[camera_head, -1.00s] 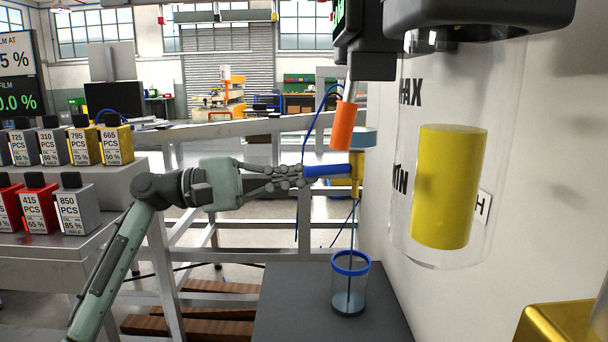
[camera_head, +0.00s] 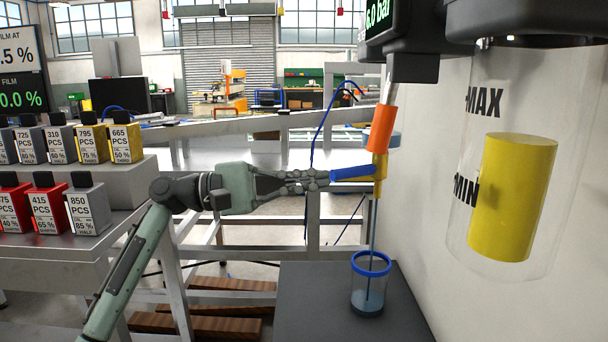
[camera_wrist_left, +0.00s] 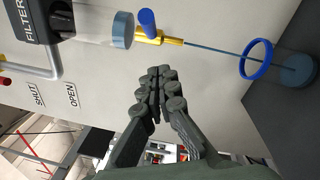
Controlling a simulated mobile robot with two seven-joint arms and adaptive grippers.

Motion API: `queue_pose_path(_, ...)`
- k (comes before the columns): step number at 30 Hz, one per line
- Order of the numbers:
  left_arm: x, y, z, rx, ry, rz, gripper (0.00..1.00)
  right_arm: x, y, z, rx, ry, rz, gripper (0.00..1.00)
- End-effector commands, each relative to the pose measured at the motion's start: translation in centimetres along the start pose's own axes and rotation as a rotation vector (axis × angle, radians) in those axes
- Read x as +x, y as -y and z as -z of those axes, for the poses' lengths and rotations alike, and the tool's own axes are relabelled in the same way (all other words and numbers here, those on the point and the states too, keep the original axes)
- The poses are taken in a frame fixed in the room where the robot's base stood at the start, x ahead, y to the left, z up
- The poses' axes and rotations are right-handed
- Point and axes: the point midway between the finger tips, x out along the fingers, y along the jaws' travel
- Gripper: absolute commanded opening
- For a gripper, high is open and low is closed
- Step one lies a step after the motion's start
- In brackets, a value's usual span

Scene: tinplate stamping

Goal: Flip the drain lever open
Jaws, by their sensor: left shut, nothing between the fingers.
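The blue drain lever (camera_head: 352,173) sticks out to the left from a brass valve (camera_head: 380,170) below the orange part. In the left wrist view the lever (camera_wrist_left: 148,22) shows its round end, beside the brass valve (camera_wrist_left: 160,40). A thin bluish line runs from the valve down into a clear blue-rimmed cup (camera_head: 370,264). My left gripper (camera_head: 322,178) is shut and empty, its fingertips at the lever's free end in the head view. In the left wrist view the fingertips (camera_wrist_left: 161,76) look apart from the lever. My right gripper is out of view.
A clear bowl (camera_head: 460,225) with MAX and MIN marks holds a yellow cylinder (camera_head: 518,200). The wall carries SHUT (camera_wrist_left: 38,95) and OPEN (camera_wrist_left: 71,95) labels. The cup stands on a dark surface (camera_head: 305,300). Labelled blocks (camera_head: 80,210) stand on the left bench.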

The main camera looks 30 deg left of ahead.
Motion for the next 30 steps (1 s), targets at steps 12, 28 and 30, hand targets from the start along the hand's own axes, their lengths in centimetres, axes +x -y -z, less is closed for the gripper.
queue_pose_path(12,-8.2,0.7,-1.1,-0.001,-0.002,-0.001,0.00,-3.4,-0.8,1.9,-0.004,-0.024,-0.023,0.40)
queue_pose_path(28,-9.8,0.7,-1.4,0.000,0.000,0.000,0.00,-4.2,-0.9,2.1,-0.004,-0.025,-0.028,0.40)
queue_pose_path(30,-9.8,0.7,-1.4,0.000,0.000,0.000,0.00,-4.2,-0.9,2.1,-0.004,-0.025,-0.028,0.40)
